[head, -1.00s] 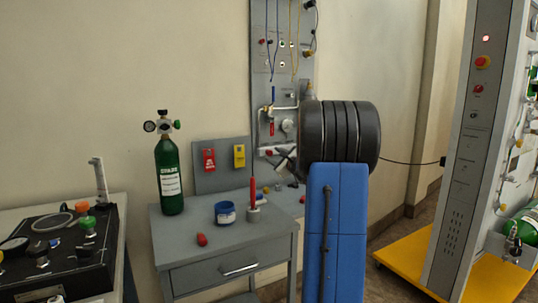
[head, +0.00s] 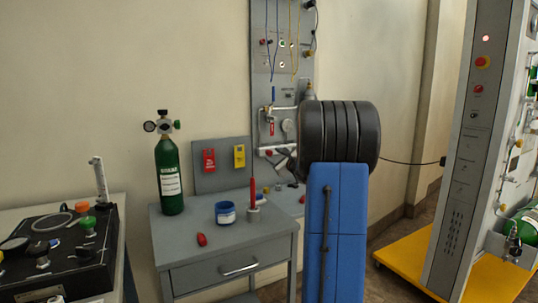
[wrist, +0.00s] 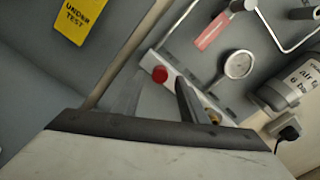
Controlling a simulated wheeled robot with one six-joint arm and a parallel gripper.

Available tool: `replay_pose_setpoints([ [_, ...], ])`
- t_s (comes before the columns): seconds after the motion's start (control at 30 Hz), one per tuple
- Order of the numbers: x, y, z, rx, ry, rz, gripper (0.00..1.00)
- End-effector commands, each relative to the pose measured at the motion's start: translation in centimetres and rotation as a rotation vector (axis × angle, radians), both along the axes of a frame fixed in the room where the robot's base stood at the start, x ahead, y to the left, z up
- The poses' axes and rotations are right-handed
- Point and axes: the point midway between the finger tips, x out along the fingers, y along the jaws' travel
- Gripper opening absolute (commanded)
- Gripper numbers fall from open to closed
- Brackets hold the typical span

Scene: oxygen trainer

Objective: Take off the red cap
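The red cap (wrist: 160,75) is a small round red piece on a pale metal bar of the wall panel, seen in the wrist view. In the head view it shows as a small red spot (head: 269,153) low on the panel. My gripper (wrist: 158,80) is open, with one finger at each side of the cap in the picture. Nothing is held between the fingers. I cannot tell how far the tips stand from the cap. In the head view my gripper (head: 286,158) is at the panel's lower part, partly hidden by my arm.
Beside the cap are a round gauge (wrist: 238,65), a red-handled lever (wrist: 211,31) and a grey cylinder (wrist: 287,88). A yellow tag (wrist: 83,17) hangs upper left. The grey table (head: 185,262) below holds a green bottle (head: 170,185) and a blue tub (head: 225,213).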

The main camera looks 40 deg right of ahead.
Motion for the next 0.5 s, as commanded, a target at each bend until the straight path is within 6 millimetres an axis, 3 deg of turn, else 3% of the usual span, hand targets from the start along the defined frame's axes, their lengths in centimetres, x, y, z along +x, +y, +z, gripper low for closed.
replay_pose_setpoints([
  [0.5,2.0,-0.5,0.0,-0.001,0.000,0.000,0.39],
])
